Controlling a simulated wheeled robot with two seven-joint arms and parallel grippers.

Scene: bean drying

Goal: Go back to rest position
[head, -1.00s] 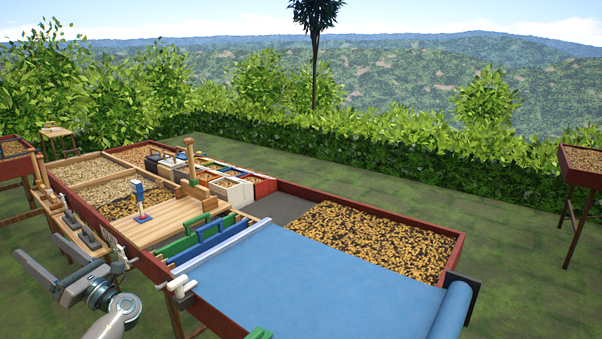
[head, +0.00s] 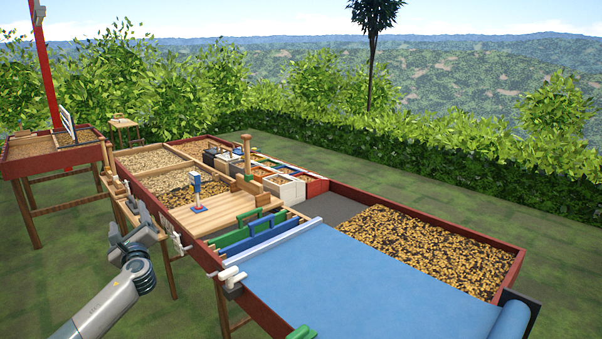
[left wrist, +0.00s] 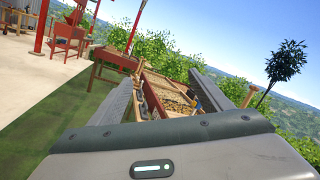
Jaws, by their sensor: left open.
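My left gripper (head: 133,235) is at the left in the head view, in front of the left end of the long red-framed drying table (head: 262,311). It is open, with nothing seen between its fingers. In the left wrist view the two grey fingers of the left gripper (left wrist: 163,95) stand wide apart, with the table and its beans showing beyond them. My right gripper is in neither view.
A blue sheet (head: 365,285) covers the table's near right part, beside a bed of beans (head: 420,246). A wooden board (head: 222,212) and small bins (head: 283,186) are farther left. A second red-framed table (head: 32,146) stands at far left. Grass surrounds the tables.

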